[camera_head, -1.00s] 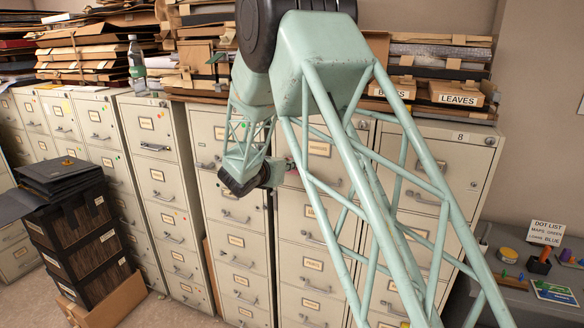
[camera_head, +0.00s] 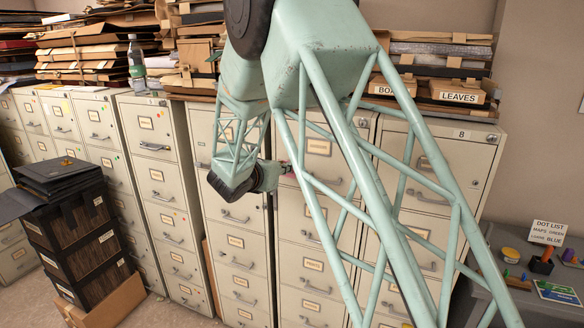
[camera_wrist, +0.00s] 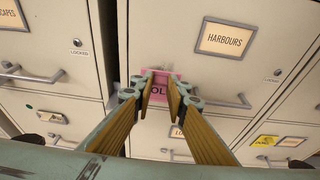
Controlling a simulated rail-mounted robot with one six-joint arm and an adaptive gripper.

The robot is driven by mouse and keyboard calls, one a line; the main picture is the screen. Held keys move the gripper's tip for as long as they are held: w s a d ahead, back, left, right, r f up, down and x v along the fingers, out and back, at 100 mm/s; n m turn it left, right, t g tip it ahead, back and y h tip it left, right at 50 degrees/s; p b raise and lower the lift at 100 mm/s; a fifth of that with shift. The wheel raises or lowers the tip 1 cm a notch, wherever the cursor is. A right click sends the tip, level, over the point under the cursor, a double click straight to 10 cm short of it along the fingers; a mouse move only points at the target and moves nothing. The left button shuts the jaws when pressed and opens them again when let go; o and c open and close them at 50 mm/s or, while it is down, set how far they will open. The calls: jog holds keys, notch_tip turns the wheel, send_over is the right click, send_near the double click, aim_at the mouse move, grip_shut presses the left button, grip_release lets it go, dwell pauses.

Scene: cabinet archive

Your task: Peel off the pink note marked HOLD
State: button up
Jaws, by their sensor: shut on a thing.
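The pink note (camera_wrist: 159,87) shows in the wrist view between my fingertips, with the letters "OL" readable and its sides covered by the fingers. My gripper (camera_wrist: 160,78) is shut on it, with the two fingers close together at the tips. The note lies in front of the cabinet face, beside the HARBOURS drawer (camera_wrist: 190,66); I cannot tell whether it still touches the metal. In the head view my gripper (camera_head: 284,167) is at the upper drawers of the middle cabinets, and only a speck of pink shows there.
Drawer handles (camera_wrist: 33,74) stick out on both sides of my gripper. A yellow note (camera_wrist: 264,141) is on a lower drawer at right. Stacked folders and boxes (camera_head: 440,62) lie on the cabinets. Black boxes (camera_head: 75,235) stand at left; a grey table (camera_head: 500,235) is at right.

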jog(key=shift+s+a+b, duration=0.25)
jog(key=shift+s, duration=0.4)
jog(key=shift+s+a+b, duration=0.25)
jog(key=shift+s, duration=0.4)
